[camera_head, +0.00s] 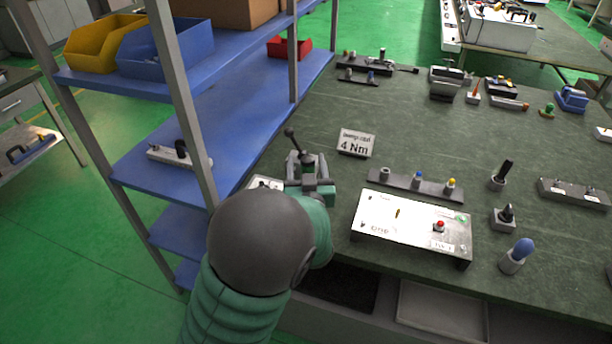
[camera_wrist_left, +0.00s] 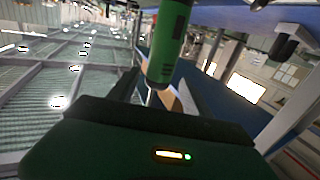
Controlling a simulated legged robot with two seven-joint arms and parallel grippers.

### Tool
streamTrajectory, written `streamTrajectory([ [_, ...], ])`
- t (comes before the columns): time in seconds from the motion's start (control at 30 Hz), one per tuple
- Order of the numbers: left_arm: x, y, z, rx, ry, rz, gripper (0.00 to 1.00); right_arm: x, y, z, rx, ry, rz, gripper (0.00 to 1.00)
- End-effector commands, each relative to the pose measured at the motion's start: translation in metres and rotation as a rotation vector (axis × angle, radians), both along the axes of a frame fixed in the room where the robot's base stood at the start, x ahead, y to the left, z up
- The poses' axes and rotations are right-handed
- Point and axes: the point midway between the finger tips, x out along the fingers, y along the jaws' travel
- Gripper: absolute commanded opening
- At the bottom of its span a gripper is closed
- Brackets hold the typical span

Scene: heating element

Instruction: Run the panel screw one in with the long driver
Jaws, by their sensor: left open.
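The white panel (camera_head: 372,215) lies on the bench, marked "one" at its front left. A small brass screw (camera_head: 397,213) stands up from its top. My left gripper (camera_head: 308,170) is open, left of the panel, near the shelf-side edge of the bench. A dark rod with a rounded end (camera_head: 290,133) rises at the gripper; I cannot tell what it belongs to. In the left wrist view a green handle-like cylinder (camera_wrist_left: 168,45) with a thin shaft is close beyond the dark gripper body; whether it touches the jaws is unclear. My right gripper is not in view.
A "4 Nm" sign (camera_head: 356,143) stands behind the panel. Dark-handled tools (camera_head: 503,175) and a blue-handled one (camera_head: 518,253) stand to the right. Blue shelving (camera_head: 215,110) borders the left.

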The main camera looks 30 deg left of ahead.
Motion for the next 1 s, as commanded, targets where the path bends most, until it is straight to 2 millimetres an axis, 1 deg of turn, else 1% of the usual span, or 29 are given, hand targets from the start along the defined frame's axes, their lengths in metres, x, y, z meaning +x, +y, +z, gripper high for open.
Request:
streamTrajectory([
  [0.03, 0.0062, 0.0044, -0.0007, 0.002, 0.001, 0.000, 0.57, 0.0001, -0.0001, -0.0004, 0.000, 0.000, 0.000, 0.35],
  [0.1, 0.0113, 0.0085, -0.0002, 0.001, 0.001, 0.001, 0.57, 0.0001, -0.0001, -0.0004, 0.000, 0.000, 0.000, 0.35],
  [0.3, 0.0125, 0.0100, 0.0002, -0.001, 0.001, 0.000, 0.57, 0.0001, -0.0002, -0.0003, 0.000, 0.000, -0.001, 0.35],
  [0.33, 0.0124, 0.0099, 0.0002, 0.000, 0.000, 0.000, 0.56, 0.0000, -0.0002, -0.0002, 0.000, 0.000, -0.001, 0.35],
  [0.77, 0.0125, 0.0096, -0.0004, 0.000, 0.002, 0.000, 0.00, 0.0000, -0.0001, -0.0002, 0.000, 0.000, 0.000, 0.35],
  [1.0, 0.0124, 0.0091, -0.0007, -0.001, 0.003, -0.001, 0.00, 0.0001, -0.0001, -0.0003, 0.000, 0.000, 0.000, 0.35],
])
